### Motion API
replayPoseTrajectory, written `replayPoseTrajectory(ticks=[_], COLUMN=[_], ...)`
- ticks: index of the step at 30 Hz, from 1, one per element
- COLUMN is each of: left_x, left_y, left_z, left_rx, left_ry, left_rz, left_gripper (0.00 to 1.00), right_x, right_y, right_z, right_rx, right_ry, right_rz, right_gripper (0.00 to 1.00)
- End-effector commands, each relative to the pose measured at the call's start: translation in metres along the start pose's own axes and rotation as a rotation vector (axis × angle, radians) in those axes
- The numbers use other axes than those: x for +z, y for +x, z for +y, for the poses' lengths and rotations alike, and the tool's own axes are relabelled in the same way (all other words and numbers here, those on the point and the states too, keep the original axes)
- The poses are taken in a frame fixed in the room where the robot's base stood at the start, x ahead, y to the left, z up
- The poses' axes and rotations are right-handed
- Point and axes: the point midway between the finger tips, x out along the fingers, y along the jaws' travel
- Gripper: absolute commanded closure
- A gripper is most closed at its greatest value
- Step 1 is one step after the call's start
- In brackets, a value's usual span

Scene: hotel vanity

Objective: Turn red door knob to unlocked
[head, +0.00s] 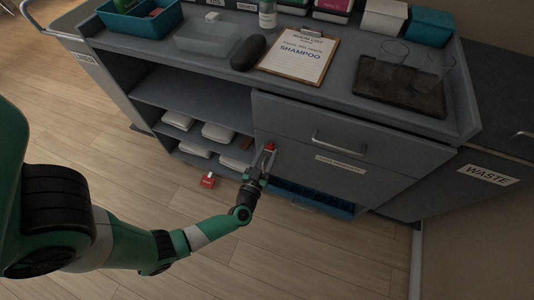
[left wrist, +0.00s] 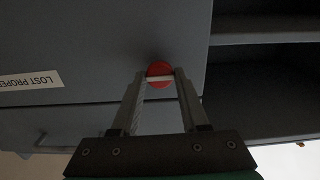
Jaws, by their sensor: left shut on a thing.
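The red door knob (head: 270,147) is on the grey cabinet door, near the door's left edge in the head view. In the left wrist view the knob (left wrist: 159,69) is a red disc with a pale bar across it. My left gripper (head: 267,156) reaches up to the knob, and its fingers are closed on the two sides of it. In the left wrist view the fingertips (left wrist: 160,78) touch the pale bar's ends. The fingers cover part of the knob. My right gripper is in neither view.
A label strip (head: 341,163) is on the door, right of the knob. Open shelves with folded white towels (head: 218,132) lie to the left. A small red item (head: 208,180) is on the wooden floor. A drawer handle (head: 339,143) sticks out at the right.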

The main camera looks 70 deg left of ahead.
Motion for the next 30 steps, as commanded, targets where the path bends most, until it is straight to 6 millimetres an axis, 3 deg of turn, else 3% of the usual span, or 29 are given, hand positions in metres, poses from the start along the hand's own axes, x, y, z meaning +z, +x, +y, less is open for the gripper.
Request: replayPoseTrajectory(ticks=[11, 30], left_x=[-0.0005, 0.0011], left_y=[0.0, -0.0002], left_z=[0.0, 0.0], left_rx=[0.0, -0.001], left_ry=[-0.193, -0.792], left_rz=[-0.002, -0.002], left_gripper=[1.0, 1.0], right_x=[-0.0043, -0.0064], right_y=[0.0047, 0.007], right_z=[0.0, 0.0], right_rx=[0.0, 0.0], right_ry=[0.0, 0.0], right_rz=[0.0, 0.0], right_gripper=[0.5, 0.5])
